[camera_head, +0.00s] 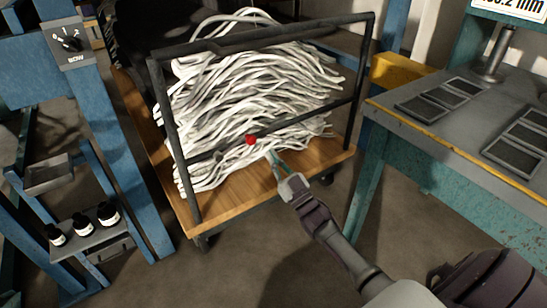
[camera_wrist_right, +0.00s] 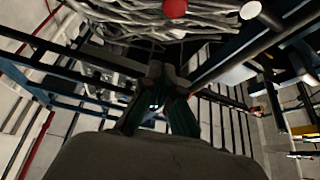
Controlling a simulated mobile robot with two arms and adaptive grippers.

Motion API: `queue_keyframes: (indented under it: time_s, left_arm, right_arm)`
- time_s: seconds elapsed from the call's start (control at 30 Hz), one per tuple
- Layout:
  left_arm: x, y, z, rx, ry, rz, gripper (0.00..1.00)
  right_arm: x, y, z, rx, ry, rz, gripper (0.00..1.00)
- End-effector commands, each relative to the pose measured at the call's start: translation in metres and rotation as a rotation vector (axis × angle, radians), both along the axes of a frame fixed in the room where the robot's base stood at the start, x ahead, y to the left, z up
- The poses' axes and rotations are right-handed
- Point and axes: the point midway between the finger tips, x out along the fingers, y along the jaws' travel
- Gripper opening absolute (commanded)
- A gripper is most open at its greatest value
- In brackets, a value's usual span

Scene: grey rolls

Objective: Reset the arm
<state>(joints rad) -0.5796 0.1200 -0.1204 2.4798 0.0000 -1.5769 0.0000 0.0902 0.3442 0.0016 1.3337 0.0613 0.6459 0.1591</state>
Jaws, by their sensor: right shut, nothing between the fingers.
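My right arm reaches from the lower right to the front of a cart in the head view. My right gripper (camera_head: 272,157) is shut and empty, close to the cart's lower rail and below a red round thing (camera_head: 251,140). I cannot tell whether it touches the rail. In the right wrist view the fingers of the right gripper (camera_wrist_right: 160,88) come together, with the red round thing (camera_wrist_right: 175,8) beyond them at the top. My left gripper does not show in either view.
A cart with a wooden deck (camera_head: 235,200) and dark rail frame carries a heap of pale strands (camera_head: 245,85). A blue frame with a small shelf (camera_head: 85,236) of dark bottles stands left. A teal workbench (camera_head: 470,130) stands right. Floor shows in front of the cart.

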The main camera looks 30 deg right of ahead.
Motion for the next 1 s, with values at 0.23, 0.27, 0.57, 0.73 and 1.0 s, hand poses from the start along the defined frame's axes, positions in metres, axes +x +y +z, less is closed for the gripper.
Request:
queue_keyframes:
  time_s: [0.23, 0.27, 0.57, 0.73, 1.0]
  left_arm:
    - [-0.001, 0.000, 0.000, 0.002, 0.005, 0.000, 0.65]
    - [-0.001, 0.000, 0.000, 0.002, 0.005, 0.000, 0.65]
    - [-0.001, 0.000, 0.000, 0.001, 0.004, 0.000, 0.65]
    - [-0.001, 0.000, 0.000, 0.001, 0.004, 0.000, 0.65]
    - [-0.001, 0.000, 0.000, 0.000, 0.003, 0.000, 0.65]
  right_arm:
    - [-0.002, 0.000, -0.001, 0.000, 0.000, 0.000, 0.00]
    - [-0.002, 0.000, -0.001, 0.000, 0.000, 0.000, 0.00]
    - [-0.002, 0.000, -0.001, 0.000, 0.001, 0.000, 0.00]
    - [-0.004, 0.013, -0.017, 0.005, 0.101, -0.007, 0.00]
    - [-0.054, 0.075, -0.096, -0.001, 0.644, -0.044, 0.00]
